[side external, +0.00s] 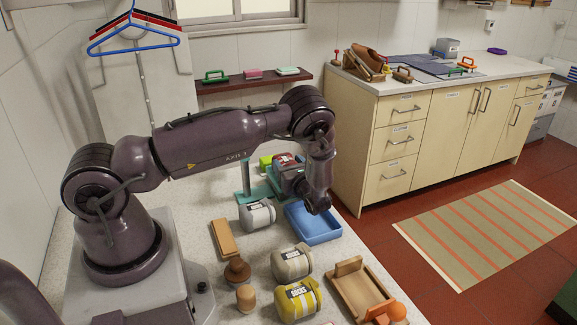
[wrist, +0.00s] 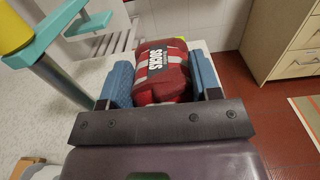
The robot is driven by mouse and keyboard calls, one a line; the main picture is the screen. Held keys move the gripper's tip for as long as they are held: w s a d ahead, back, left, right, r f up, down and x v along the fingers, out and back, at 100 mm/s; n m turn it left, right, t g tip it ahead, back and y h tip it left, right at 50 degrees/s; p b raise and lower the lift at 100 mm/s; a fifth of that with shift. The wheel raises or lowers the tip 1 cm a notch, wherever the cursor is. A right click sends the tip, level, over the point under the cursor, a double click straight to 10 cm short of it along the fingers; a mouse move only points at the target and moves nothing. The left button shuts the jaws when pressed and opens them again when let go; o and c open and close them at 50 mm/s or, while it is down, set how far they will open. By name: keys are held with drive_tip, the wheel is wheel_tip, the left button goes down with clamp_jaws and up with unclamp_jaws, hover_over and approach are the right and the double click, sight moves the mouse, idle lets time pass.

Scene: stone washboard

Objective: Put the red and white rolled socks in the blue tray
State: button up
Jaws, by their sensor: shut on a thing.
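The red and white rolled socks (wrist: 165,72), with a black label reading SOCKS, sit between the two blue fingers of my gripper (wrist: 163,78) in the wrist view. My gripper is shut on them. In the side view the socks (side external: 284,160) show behind my wrist, near a teal stand, partly hidden by my gripper. The blue tray (side external: 318,232) lies on the counter in front of and right of the socks in the side view; its visible inside looks empty. My wrist hides part of the tray's far side.
A teal stand (side external: 246,182) rises close beside the held socks. Grey-white rolled socks (side external: 257,216), beige rolled socks (side external: 291,264) and yellow rolled socks (side external: 298,300) lie on the counter. A wooden block (side external: 223,239), wooden knobs and a wooden tray (side external: 352,289) stand nearer the camera.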

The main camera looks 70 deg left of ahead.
drive_tip(key=shift+f, duration=0.25)
drive_tip(key=o, duration=0.8)
drive_tip(key=d, duration=1.1)
drive_tip(key=shift+w+d+r, duration=0.2)
drive_tip(key=shift+d+r, duration=0.1)
drive_tip(key=shift+d, duration=0.1)
drive_tip(key=s+d+r+n+t+h, duration=0.1)
drive_tip(key=s+d+r+n+h, duration=0.3)
drive_tip(key=r, duration=0.5)
drive_tip(key=s+d+r+n+t+h, duration=0.2)
drive_tip(key=s+d+r+n+h, duration=0.3)
drive_tip(key=r, duration=0.5)
drive_tip(key=s+d+r+n+t+h, duration=0.2)
drive_tip(key=s+d+r+n+h, duration=0.3)
drive_tip(key=s+r+n+h, duration=0.3)
drive_tip(key=shift+s+d+r+n+h, duration=0.3)
drive_tip(key=shift+s+r+n, duration=0.1)
drive_tip(key=shift+s+r, duration=0.4)
drive_tip(key=shift+o, duration=0.4)
drive_tip(key=shift+s+d+r+t, duration=0.1)
drive_tip(key=shift+s+d+t, duration=0.1)
drive_tip(key=shift+s+t, duration=0.15)
